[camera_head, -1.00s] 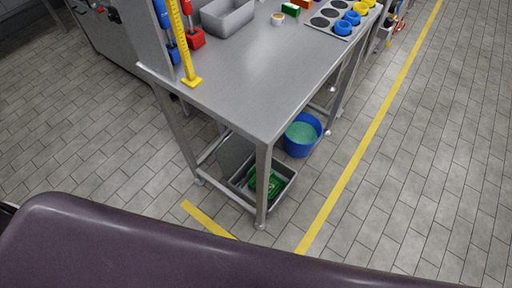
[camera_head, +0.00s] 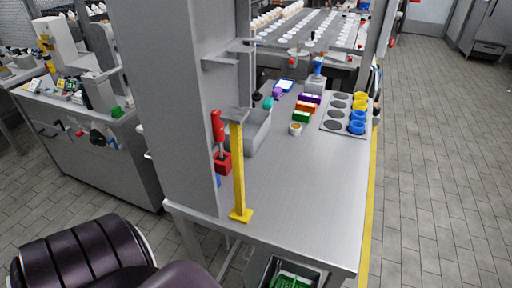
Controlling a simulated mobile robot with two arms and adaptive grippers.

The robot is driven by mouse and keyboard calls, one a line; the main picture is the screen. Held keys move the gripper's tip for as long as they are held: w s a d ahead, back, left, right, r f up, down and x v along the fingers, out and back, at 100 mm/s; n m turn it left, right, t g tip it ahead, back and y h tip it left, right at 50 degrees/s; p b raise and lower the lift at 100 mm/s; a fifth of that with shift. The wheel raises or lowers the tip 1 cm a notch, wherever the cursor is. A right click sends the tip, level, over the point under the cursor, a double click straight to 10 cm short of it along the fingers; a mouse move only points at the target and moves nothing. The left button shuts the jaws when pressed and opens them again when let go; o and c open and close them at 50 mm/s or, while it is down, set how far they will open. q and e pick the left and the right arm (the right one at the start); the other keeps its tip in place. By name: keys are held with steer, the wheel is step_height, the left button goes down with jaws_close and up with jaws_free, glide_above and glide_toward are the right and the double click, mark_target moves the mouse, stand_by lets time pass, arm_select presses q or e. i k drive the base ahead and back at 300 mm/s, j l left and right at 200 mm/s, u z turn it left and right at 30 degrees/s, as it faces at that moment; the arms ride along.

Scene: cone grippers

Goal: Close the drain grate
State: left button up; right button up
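No drain grate can be made out for certain. A grey open box or pit (camera_head: 284,264) with green pieces (camera_head: 290,282) inside shows under the near end of the metal table, cut off by the bottom edge. I cannot tell whether it belongs to the drain. Neither of my grippers is in view.
The metal table (camera_head: 300,205) holds a grey bin (camera_head: 258,135), coloured blocks (camera_head: 303,115) and a tray (camera_head: 335,127) with blue and yellow cups. A grey column (camera_head: 170,110) and a yellow post (camera_head: 239,175) stand at its left. The tiled floor (camera_head: 445,150) at right is clear.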

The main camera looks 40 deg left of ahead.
mark_target(251, 276)
steer(key=k+j, duration=0.15)
steer(key=j, duration=0.25)
steer(key=k+j+z, duration=0.1)
steer(key=j, duration=0.25)
steer(key=k+j, duration=0.2)
steer(key=j, duration=0.15)
steer(key=k+j+z, duration=0.1)
steer(key=j, duration=0.3)
steer(key=k+j, duration=0.2)
steer(key=j, duration=0.15)
steer(key=k+j+z, duration=0.1)
steer(key=j, duration=0.25)
steer(key=k, duration=0.1)
